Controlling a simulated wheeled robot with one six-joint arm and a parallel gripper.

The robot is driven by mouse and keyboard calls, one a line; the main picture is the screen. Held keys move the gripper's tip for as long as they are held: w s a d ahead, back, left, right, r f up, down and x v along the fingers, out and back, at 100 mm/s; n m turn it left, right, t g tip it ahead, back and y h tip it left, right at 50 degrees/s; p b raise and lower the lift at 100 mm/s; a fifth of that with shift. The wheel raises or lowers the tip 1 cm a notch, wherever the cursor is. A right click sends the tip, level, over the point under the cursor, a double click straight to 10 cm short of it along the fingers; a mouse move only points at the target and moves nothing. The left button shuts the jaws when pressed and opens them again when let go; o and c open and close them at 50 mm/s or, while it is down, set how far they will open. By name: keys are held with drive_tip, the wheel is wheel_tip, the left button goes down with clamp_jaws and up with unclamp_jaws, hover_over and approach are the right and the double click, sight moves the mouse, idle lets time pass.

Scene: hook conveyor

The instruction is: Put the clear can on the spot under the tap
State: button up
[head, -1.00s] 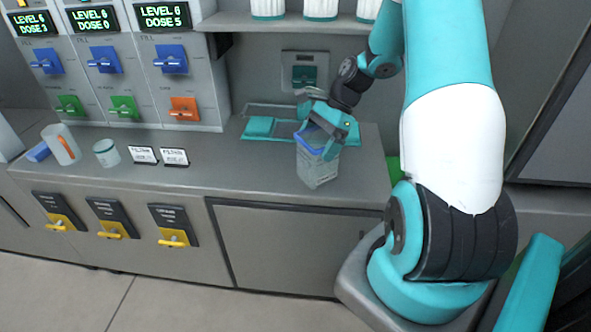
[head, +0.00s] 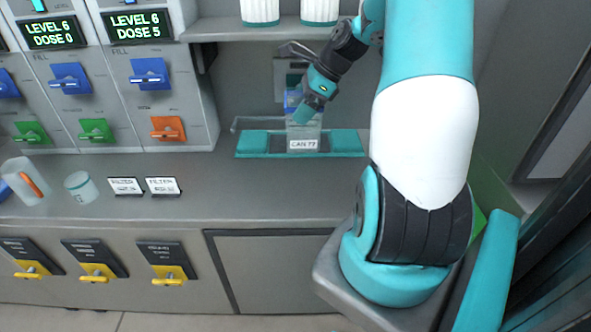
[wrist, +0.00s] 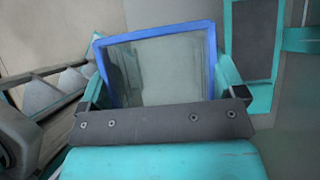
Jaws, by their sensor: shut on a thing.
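The clear can (head: 302,126), a see-through box with a blue rim, is in my gripper (head: 306,98) in the head view. It is upright over the dark middle of the teal-ended tray (head: 254,143) against the back wall; I cannot tell whether its base touches. In the wrist view the can's open top (wrist: 158,72) sits between my jaws, and it looks empty. The tap (head: 283,72) on the wall is mostly hidden behind my wrist. A white label (head: 303,145) shows low at the can.
Left of the tray stand dispensers with blue levers (head: 150,73) and an orange lever (head: 170,128). The front counter (head: 260,190) is clear. White containers (head: 260,12) stand on the shelf above.

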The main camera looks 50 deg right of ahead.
wheel_tip(320, 180, down, 17)
drive_tip(key=p, duration=0.1)
drive_tip(key=shift+s+d, duration=0.1)
drive_tip(key=shift+f, duration=0.15)
drive_tip(key=o, duration=1)
drive_tip(key=shift+c, duration=0.2)
